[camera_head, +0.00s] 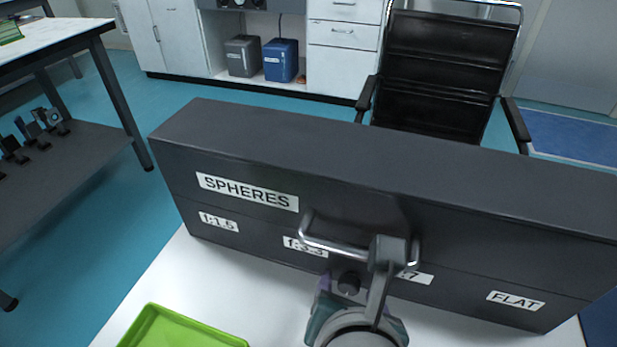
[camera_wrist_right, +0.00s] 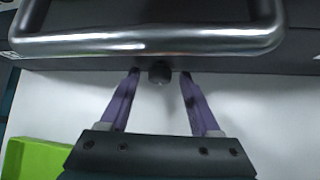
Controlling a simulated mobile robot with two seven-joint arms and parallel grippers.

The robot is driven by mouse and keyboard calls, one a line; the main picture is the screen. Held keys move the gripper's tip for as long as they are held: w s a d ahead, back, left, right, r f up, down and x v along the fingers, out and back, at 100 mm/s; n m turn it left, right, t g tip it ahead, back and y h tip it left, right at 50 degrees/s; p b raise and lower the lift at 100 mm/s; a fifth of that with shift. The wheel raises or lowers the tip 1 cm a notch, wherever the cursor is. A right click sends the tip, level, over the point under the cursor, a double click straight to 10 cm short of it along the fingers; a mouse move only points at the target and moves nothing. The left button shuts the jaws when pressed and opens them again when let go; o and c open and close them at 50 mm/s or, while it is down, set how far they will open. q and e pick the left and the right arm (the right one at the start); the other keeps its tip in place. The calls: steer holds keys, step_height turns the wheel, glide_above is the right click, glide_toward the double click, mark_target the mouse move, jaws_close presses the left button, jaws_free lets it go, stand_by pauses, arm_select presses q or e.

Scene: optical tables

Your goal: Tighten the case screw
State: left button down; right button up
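The dark case (camera_head: 275,145) stands on the white table, with its labelled front towards me. The case screw (camera_head: 349,283) is a small black knob low on the front, below the metal handle (camera_head: 335,247). In the right wrist view the screw (camera_wrist_right: 159,73) shows between the purple fingertips of my right gripper (camera_wrist_right: 160,80), with a gap on both sides. The handle (camera_wrist_right: 150,42) crosses above the fingers there. My right gripper is open and touches nothing that I can make out; in the head view its own arm partly hides it. My left gripper is not in view.
A green tray (camera_head: 185,330) lies on the white table (camera_head: 165,285) at the lower left. A black chair (camera_head: 440,75) stands behind the case. A side table (camera_head: 60,32) is at the far left. The table between tray and case is clear.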

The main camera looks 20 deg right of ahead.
jaws_close()
stand_by(0.5)
steer(key=shift+a+r+p, duration=0.1)
steer(key=shift+p, duration=0.3)
steer(key=shift+w+a+n+g+h, duration=0.1)
steer(key=shift+n+g+h, duration=0.35)
steer(key=shift+h, duration=0.25)
steer(key=shift+w+a+n+g+h, duration=0.15)
steer(key=shift+n+g+h, duration=0.3)
steer(key=shift+h, duration=0.25)
steer(key=shift+a+f+n+g+h+b, duration=0.1)
steer(key=shift+f+n+g+h+b, duration=0.1)
steer(key=shift+n+g+h+b, duration=0.55)
steer(key=shift+t, duration=0.25)
